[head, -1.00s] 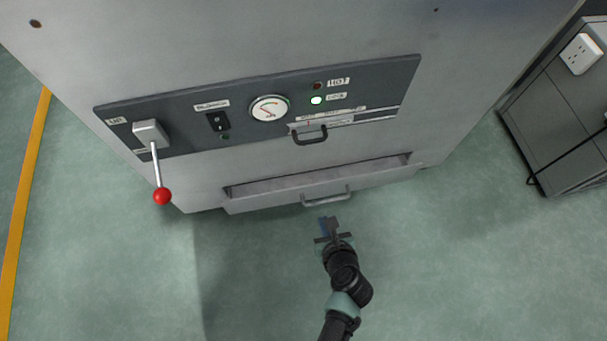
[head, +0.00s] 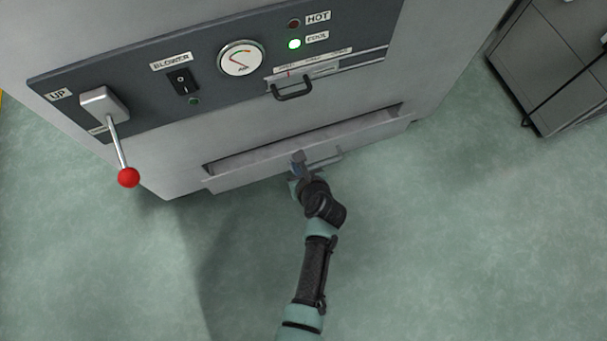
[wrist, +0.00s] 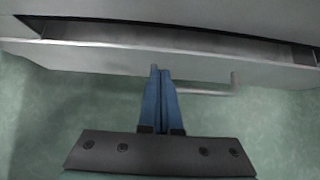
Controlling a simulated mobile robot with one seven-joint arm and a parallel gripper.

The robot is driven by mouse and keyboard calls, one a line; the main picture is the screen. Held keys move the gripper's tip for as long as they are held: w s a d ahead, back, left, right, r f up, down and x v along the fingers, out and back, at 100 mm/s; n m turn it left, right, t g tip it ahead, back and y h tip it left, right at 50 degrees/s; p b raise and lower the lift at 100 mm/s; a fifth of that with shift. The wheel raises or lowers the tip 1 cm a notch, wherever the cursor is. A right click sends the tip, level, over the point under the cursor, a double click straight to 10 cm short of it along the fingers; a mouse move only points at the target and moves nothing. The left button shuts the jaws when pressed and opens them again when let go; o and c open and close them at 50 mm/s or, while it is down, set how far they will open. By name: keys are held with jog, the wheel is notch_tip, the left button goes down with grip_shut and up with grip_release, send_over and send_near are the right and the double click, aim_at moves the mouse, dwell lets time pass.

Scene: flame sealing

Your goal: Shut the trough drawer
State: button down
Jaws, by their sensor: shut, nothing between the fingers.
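The trough drawer (head: 240,178) is a long grey drawer low on the machine front. It stands partly open, with a dark gap behind its front panel. Its bar handle (head: 327,158) is on the front; the handle also shows in the wrist view (wrist: 215,91). My gripper (head: 299,158) is shut and empty, at the left part of the handle. In the wrist view the blue fingers (wrist: 161,78) are together, with their tips at the drawer front near the handle's left end. I cannot tell whether they touch it.
Above the drawer is a panel with a red-knobbed lever (head: 128,177), a blower switch (head: 183,81), a gauge (head: 241,58), a lit green lamp (head: 294,44) and a smaller black handle (head: 292,90). A grey cabinet (head: 555,75) stands at right. The floor in front is clear.

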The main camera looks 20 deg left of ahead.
jog(key=shift+w+a+b, duration=0.3)
jog(key=shift+w+a, duration=0.25)
jog(key=shift+w, duration=0.2)
